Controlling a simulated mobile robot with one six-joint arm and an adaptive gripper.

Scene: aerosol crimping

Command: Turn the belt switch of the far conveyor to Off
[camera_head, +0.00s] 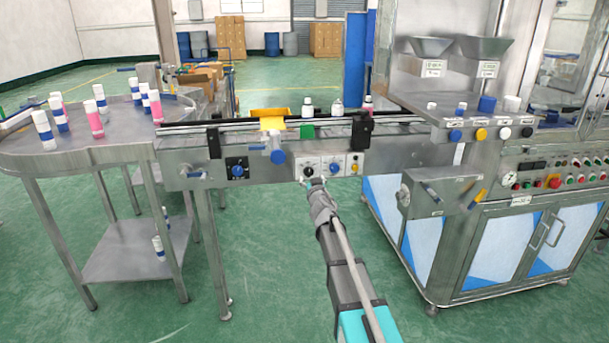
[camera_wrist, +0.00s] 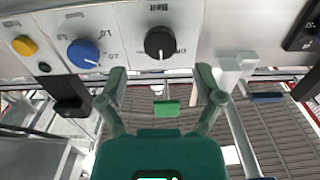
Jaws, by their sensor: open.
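The belt switch (camera_wrist: 160,43) is a black round knob on a white plate marked "Belt" in the wrist view. Its white line points down in that picture, towards my gripper; the position lettering beside it is only partly readable. In the head view the black knob (camera_head: 309,171) sits on the front of the conveyor (camera_head: 400,152). My gripper (camera_wrist: 162,80) is open, its two fingers apart and just short of the knob, one to each side. In the head view my gripper (camera_head: 315,183) is just below the knob and partly overlaps its plate.
Beside the switch are a blue dial (camera_wrist: 83,53) and a yellow button (camera_wrist: 25,45). Another blue knob (camera_head: 237,170) is farther left on the conveyor. A round steel table (camera_head: 60,155) with several cans stands left. A crimping machine (camera_head: 540,200) stands right. Bottles stand on the belt.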

